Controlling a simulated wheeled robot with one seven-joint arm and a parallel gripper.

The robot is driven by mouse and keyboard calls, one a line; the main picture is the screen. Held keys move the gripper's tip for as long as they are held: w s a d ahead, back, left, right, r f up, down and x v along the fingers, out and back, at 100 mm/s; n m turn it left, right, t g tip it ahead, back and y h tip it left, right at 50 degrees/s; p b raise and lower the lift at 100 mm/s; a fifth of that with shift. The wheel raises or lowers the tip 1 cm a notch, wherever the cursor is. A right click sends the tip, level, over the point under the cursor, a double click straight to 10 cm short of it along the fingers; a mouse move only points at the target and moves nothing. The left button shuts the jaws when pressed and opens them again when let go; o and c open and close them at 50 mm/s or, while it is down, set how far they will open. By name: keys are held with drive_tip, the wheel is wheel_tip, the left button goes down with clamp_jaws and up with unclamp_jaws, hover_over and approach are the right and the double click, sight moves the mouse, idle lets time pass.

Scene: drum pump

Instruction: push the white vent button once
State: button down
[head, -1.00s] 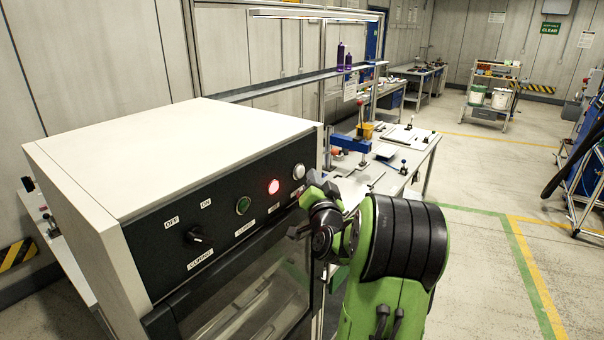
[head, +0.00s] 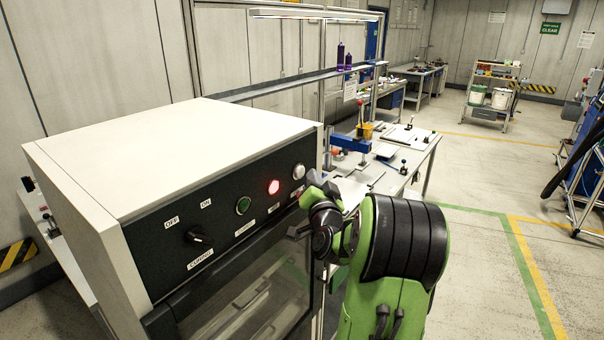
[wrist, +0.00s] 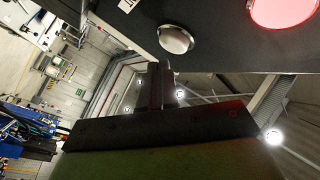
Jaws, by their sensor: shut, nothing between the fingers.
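The white vent button (head: 298,171) is at the right end of the black control panel, to the right of a lit red lamp (head: 273,186). In the wrist view the button (wrist: 176,39) is a pale dome in a metal ring near the top middle, with the red lamp (wrist: 284,10) at upper right. My gripper (head: 314,178) is in front of the panel at its right end, beside and just below the button. In the wrist view its shut fingers (wrist: 155,70) point toward the panel's edge, below the button and apart from it in the picture. Nothing is held.
The white cabinet (head: 170,150) bears the panel, with a dark rotary knob (head: 198,236) and a green button (head: 243,205). A glass door (head: 250,305) is below. A workbench (head: 410,160) with tools stands behind my arm. Floor is free at right.

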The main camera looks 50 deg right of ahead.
drive_tip(key=shift+w, duration=0.15)
drive_tip(key=shift+w, duration=0.3)
drive_tip(key=shift+w+a, duration=0.15)
drive_tip(key=shift+w, duration=0.3)
idle(0.5)
drive_tip(key=shift+s+f+b, duration=0.1)
drive_tip(key=shift+b, duration=0.2)
drive_tip(key=shift+s+b, duration=0.75)
drive_tip(key=shift+b, duration=0.15)
